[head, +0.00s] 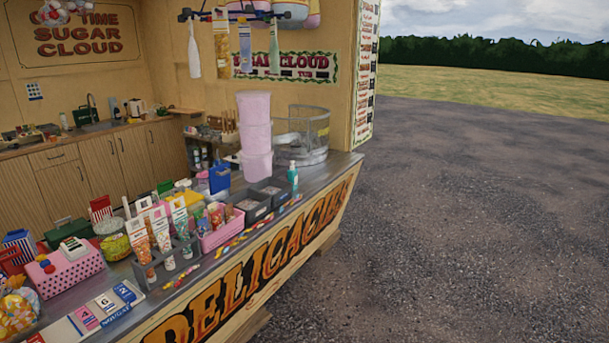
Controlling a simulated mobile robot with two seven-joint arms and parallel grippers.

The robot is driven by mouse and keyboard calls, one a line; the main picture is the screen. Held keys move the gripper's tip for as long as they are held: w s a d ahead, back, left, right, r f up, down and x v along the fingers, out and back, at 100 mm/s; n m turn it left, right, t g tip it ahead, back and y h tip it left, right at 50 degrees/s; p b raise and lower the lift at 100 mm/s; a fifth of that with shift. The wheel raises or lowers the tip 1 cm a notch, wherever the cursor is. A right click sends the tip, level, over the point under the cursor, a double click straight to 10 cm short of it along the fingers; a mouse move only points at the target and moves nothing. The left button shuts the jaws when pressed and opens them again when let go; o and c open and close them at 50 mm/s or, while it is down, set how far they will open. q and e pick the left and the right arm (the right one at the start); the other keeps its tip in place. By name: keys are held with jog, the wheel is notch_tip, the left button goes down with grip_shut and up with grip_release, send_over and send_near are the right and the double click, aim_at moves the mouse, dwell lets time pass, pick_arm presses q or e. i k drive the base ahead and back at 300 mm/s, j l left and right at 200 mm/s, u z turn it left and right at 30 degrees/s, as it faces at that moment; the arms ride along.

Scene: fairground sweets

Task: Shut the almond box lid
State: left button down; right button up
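I cannot tell for sure which container is the almond box. On the stall counter, two dark grey open-topped boxes (252,212) with pale contents stand side by side near the counter's middle. A dark green box (66,230) with a handle on top stands at the left, and it looks closed. A pink dotted box (72,273) with a white thing on its top stands in front of the green box. No lid standing open is clear at this size. Neither of my grippers is in the head view.
The counter (185,290) is crowded with cups, a pink crate (222,234), a grey rack (160,268) and number cards (105,303). Stacked pink tubs (256,140) and a round clear-walled machine (307,135) stand at the far end. Open gravel (450,200) lies to the right.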

aim_at(223, 179)
jog(key=i+l, duration=0.1)
jog(key=i, duration=0.45)
jog(key=i+u, duration=0.1)
jog(key=i, duration=0.4)
jog(key=i+l+u, duration=0.1)
jog(key=i, duration=0.45)
jog(key=l, duration=0.1)
